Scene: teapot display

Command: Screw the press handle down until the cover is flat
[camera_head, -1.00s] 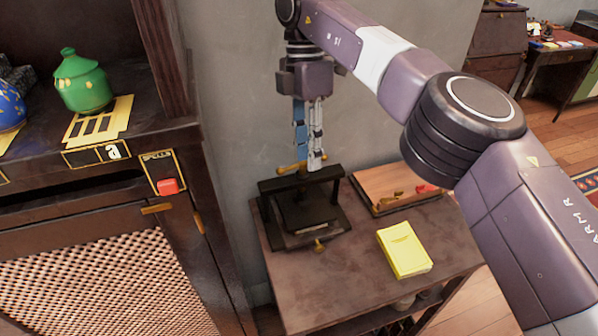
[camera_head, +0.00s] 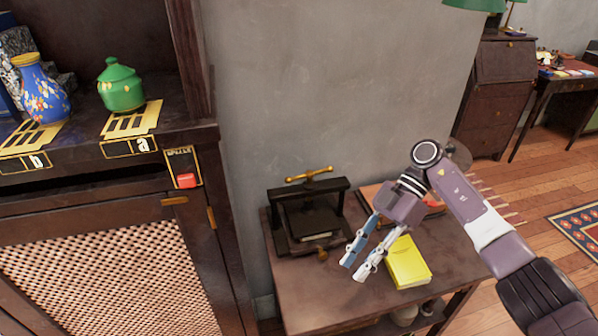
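The press stands on the back left of the small dark table (camera_head: 305,297). Its brass press handle (camera_head: 310,175) is a T-bar on top of the black frame (camera_head: 285,192). A dark flat cover (camera_head: 312,217) lies inside the frame, with a pale edge at its front; I cannot tell whether it is flat. My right gripper (camera_head: 354,271) is to the right and front of the press, apart from the handle. Its two fingers, one blue and one white, are spread with nothing between them. My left gripper is not in view.
A yellow book (camera_head: 408,262) lies on the table just right of my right gripper. A wooden tray (camera_head: 375,192) sits behind my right arm, partly hidden. On the left is a cabinet (camera_head: 110,285) with a green teapot (camera_head: 121,87), a blue vase (camera_head: 40,92) and a red button (camera_head: 187,180).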

